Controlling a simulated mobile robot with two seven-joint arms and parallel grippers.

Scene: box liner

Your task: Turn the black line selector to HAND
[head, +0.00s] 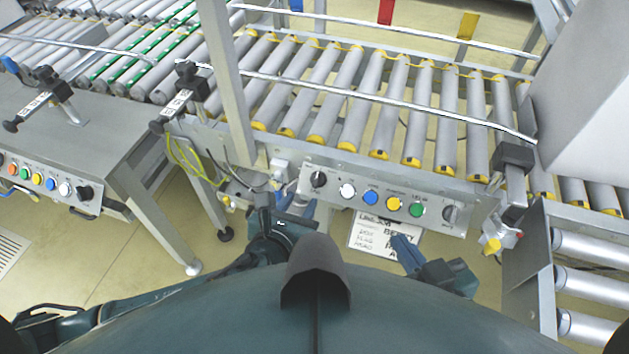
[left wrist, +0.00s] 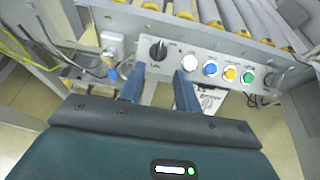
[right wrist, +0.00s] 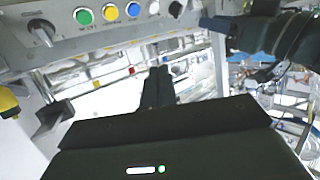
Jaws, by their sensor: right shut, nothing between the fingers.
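The black selector (head: 318,179) sits at the left end of the middle control panel (head: 381,184). It also shows in the left wrist view (left wrist: 158,50) and at the top of the right wrist view (right wrist: 177,9). Its position labels are too small to read. My left gripper (head: 297,206) is open and empty just below and in front of it. In the left wrist view the two fingers (left wrist: 159,88) are apart, with the knob beyond and between their tips. My right gripper (head: 402,246) is shut and empty, low in front of the panel's right half.
White, blue, yellow and green buttons (head: 417,209) and a grey selector (head: 451,213) share the panel. A label sheet (head: 368,236) hangs below it. Another panel with a black knob (head: 85,192) is at the left. Roller conveyors (head: 350,110) lie behind.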

